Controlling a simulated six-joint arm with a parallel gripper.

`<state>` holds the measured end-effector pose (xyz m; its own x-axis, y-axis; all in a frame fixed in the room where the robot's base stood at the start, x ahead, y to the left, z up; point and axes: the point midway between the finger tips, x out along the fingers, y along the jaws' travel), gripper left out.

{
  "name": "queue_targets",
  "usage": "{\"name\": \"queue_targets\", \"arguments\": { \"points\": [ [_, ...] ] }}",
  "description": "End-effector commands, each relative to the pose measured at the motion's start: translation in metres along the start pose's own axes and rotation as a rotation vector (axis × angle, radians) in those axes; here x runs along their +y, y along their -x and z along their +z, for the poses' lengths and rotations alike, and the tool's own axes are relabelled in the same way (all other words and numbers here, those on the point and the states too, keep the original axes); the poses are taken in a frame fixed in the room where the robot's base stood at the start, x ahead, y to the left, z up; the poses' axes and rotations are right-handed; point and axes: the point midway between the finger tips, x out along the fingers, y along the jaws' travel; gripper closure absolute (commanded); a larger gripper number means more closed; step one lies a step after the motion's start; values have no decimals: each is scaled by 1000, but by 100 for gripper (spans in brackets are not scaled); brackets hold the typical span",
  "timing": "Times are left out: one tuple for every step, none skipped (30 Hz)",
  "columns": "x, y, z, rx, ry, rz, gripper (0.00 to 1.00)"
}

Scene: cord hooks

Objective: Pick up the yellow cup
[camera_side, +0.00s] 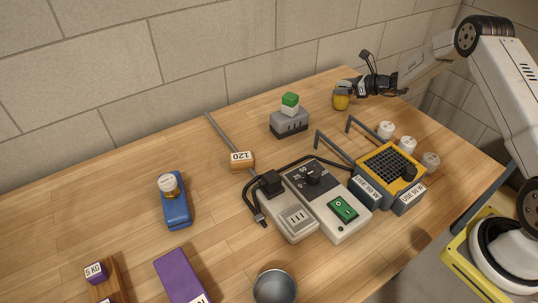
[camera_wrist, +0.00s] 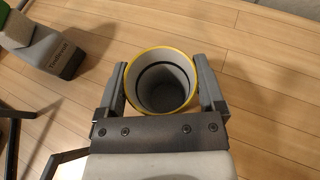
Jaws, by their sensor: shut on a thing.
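The yellow cup (camera_side: 341,101) is at the far right part of the table, near the back edge, in the side view. In the wrist view the cup (camera_wrist: 160,82) shows its open grey inside and yellow rim, seen from above. My gripper (camera_side: 354,92) reaches the cup from the right. In the wrist view its two fingers (camera_wrist: 162,90) stand on either side of the cup and are shut on it. The cup looks upright and empty. I cannot tell whether its base touches the table.

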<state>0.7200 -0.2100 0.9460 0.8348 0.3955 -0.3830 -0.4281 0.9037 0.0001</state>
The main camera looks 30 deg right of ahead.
Motion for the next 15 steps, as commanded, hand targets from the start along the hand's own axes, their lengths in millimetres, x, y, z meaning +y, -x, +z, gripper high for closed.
{"name": "queue_targets", "arguments": {
  "points": [
    [0, 1, 3, -1, 1, 0, 68],
    [0, 2, 4, -1, 2, 0, 68],
    [0, 3, 7, -1, 2, 0, 68],
    [0, 3, 9, -1, 2, 0, 68],
    [0, 4, 11, -1, 2, 0, 68],
    [0, 6, 15, -1, 2, -1, 68],
    [-1, 7, 18, -2, 2, -1, 68],
    [-1, 8, 22, -2, 2, -1, 68],
    [0, 10, 26, -2, 2, -1, 68],
    [0, 12, 29, -2, 2, -1, 68],
    [2, 15, 30, -1, 1, -1, 68],
    [4, 18, 32, -1, 0, -1, 68],
    [5, 21, 34, -1, 0, -1, 68],
    [7, 24, 36, -1, 0, -1, 68],
    [10, 28, 39, -1, 1, -1, 68]
  ]
}}
